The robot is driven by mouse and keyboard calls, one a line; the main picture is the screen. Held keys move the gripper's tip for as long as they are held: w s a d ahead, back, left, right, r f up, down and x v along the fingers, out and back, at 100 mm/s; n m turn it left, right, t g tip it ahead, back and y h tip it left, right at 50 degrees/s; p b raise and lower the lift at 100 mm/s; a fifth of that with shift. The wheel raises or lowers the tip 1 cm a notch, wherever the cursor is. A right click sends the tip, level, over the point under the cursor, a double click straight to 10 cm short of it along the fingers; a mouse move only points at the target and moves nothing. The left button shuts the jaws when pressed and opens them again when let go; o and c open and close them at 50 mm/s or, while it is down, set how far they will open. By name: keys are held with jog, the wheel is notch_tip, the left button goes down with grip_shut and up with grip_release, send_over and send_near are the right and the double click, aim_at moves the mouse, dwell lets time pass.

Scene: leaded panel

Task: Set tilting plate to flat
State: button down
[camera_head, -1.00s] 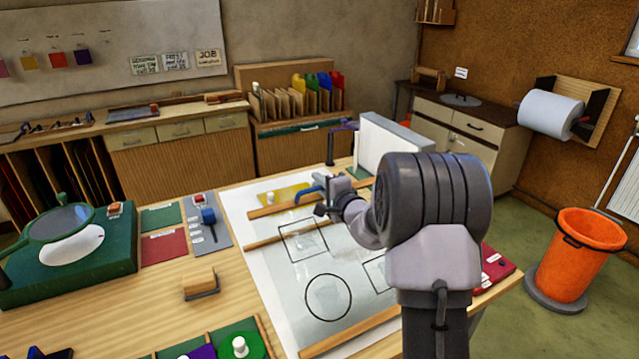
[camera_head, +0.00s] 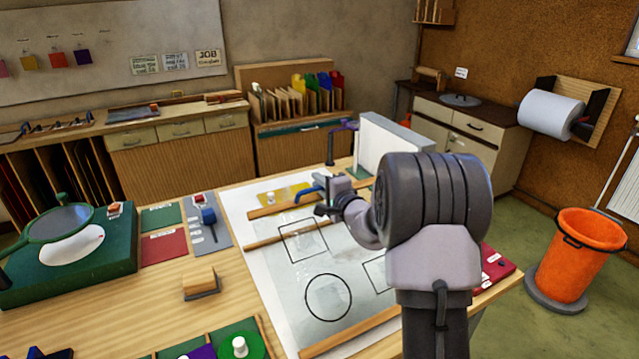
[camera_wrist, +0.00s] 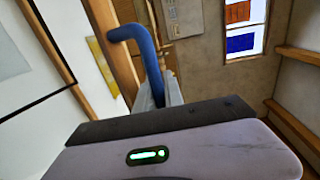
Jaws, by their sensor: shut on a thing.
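The pale plate (camera_head: 322,262) with black square and circle outlines lies on the bench between wooden strips, and I take it for the tilting plate. Its exact tilt is hard to judge. A bent blue handle (camera_head: 304,191) stands by the wooden strip at its far side; the handle also shows in the wrist view (camera_wrist: 136,34), rising just past the gripper. My gripper (camera_head: 326,196) is at this handle and shut on it, though the contact between fingers and handle is partly hidden. My arm hides the plate's right part.
A white upright panel (camera_head: 385,146) stands behind my arm. Left on the bench are a green base with a magnifier (camera_head: 70,250), a grey panel with a blue lever (camera_head: 208,216) and a wooden block (camera_head: 199,279). An orange bin (camera_head: 578,262) stands on the floor at right.

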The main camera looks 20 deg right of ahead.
jog(key=shift+f, duration=0.1)
dwell(0.3)
jog(key=w+f+g+b, duration=0.1)
jog(key=f, duration=0.3)
jog(key=w+f+g+b, duration=0.1)
jog(key=w+f, duration=0.1)
jog(key=f, duration=0.2)
jog(key=w+f+g+b, duration=0.1)
jog(key=w+f+b, duration=0.1)
jog(key=f, duration=0.3)
jog(key=shift+w+a+f, duration=0.1)
jog(key=shift+w, duration=0.15)
jog(key=c, duration=1.8)
grip_release()
jog(key=shift+c, duration=0.2)
jog(key=shift+o, duration=0.6)
jog(key=shift+s+r, duration=0.15)
jog(key=shift+r, duration=0.15)
